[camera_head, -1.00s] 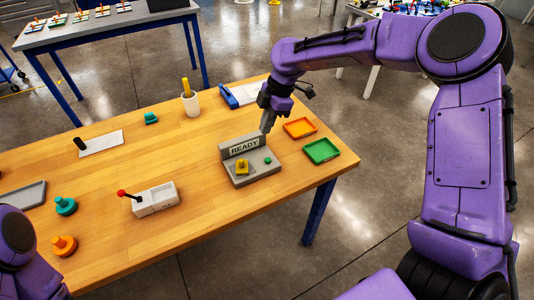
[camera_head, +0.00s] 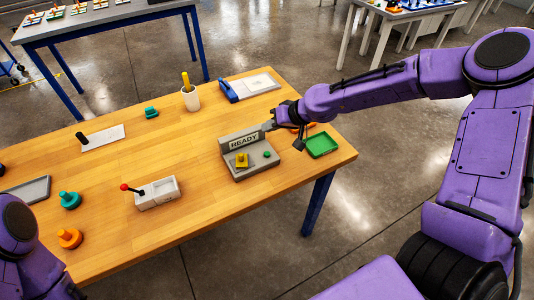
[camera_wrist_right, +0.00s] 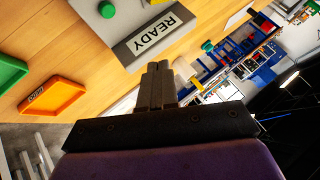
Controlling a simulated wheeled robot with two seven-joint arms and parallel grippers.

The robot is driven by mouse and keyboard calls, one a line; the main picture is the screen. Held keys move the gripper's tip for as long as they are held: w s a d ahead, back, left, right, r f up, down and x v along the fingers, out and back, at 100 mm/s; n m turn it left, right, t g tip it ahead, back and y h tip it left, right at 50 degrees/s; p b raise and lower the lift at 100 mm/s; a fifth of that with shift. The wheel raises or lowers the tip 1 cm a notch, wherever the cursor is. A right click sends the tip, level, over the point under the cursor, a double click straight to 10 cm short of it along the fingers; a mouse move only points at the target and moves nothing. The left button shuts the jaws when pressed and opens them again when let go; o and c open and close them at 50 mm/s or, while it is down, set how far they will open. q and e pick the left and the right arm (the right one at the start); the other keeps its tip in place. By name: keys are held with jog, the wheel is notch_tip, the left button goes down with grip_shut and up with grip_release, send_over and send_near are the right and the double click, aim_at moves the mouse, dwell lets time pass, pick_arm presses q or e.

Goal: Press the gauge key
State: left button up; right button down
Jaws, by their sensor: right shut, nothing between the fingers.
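The gauge (camera_head: 250,172) is a grey device on the wooden table, with an upright panel reading READY (camera_head: 244,143). A round green key (camera_head: 267,154) sits on the right of its base, and a yellow piece (camera_head: 242,160) stands to the key's left. My right gripper (camera_head: 268,126) is shut and empty, beside the right end of the READY panel and behind the key. In the right wrist view its closed fingers (camera_wrist_right: 158,82) point toward the panel (camera_wrist_right: 152,32), and the green key (camera_wrist_right: 106,9) shows at the top edge. My left gripper is out of view.
A green tray (camera_head: 321,146) lies right of the gauge; an orange tray (camera_wrist_right: 54,98) is partly hidden behind my right gripper in the head view. A grey box with a red-knobbed lever (camera_head: 157,193) stands to the left. A white cup (camera_head: 190,100) is behind.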

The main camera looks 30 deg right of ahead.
jog(key=b, duration=0.7)
send_over(270, 154)
notch_tip(270, 154, down, 8)
jog(key=shift+s+a+f, duration=0.1)
jog(key=shift+s, duration=0.05)
jog(key=shift+f, duration=0.2)
dwell(1.2)
jog(key=shift+f+b, duration=0.35)
jog(key=shift+f, duration=0.05)
jog(key=shift+f+b, duration=0.4)
jog(key=shift+f, duration=0.1)
dwell(0.5)
dwell(0.3)
jog(key=shift+r+p, duration=0.9)
jog(key=shift+r, duration=0.05)
